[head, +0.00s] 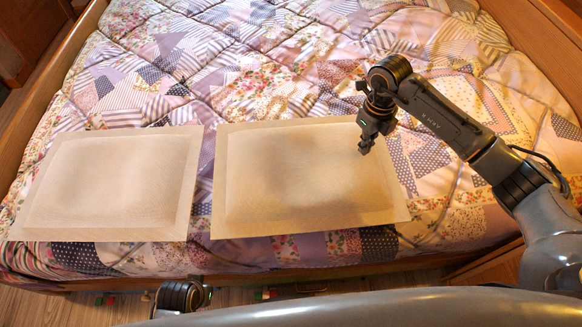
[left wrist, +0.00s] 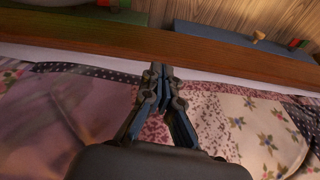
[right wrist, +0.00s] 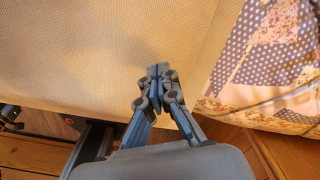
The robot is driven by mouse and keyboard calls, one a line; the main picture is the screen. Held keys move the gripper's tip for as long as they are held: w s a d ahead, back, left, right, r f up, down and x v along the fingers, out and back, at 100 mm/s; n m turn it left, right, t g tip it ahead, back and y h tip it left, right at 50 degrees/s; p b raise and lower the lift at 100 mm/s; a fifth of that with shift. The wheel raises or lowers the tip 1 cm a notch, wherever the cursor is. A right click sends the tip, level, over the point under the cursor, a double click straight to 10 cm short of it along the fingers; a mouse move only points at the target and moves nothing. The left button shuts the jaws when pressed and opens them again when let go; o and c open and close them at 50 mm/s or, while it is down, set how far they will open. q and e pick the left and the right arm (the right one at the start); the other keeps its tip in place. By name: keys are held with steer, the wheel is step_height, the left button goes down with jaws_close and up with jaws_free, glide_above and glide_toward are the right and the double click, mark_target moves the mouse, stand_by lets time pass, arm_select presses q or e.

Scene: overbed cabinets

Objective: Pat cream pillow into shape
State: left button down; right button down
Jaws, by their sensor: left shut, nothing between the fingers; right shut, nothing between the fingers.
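Two flat cream pillows with wide flanged borders lie side by side on the bed: a left one (head: 110,185) and a right one (head: 290,180). Both look alike in colour. My right gripper (head: 366,148) is shut and empty, over the right part of the right pillow; I cannot tell whether it touches it. In the right wrist view its shut fingertips (right wrist: 158,72) show against the cream pillow (right wrist: 90,50). My left gripper (left wrist: 160,72) is shut and empty, above the bed's edge in the left wrist view, with no pillow in that view.
A patchwork quilt (head: 270,60) covers the bed. Wooden bed rails (head: 533,45) run along the sides, and another wooden rail (left wrist: 100,52) crosses the left wrist view. Beyond it are wooden floor and colourful objects (left wrist: 125,5). The quilt behind the pillows is clear.

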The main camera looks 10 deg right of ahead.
arm_select(q)
steer(key=shift+f, duration=0.1)
arm_select(e)
steer(key=shift+f, duration=0.1)
steer(key=shift+f, duration=0.25)
steer(key=shift+f+b, duration=0.2)
steer(key=shift+b, duration=0.15)
steer(key=shift+f, duration=0.25)
steer(key=shift+f+b, duration=0.2)
steer(key=shift+b, duration=0.15)
arm_select(q)
steer(key=r, duration=0.5)
steer(key=shift+w+r, duration=0.1)
steer(key=shift+w, duration=0.25)
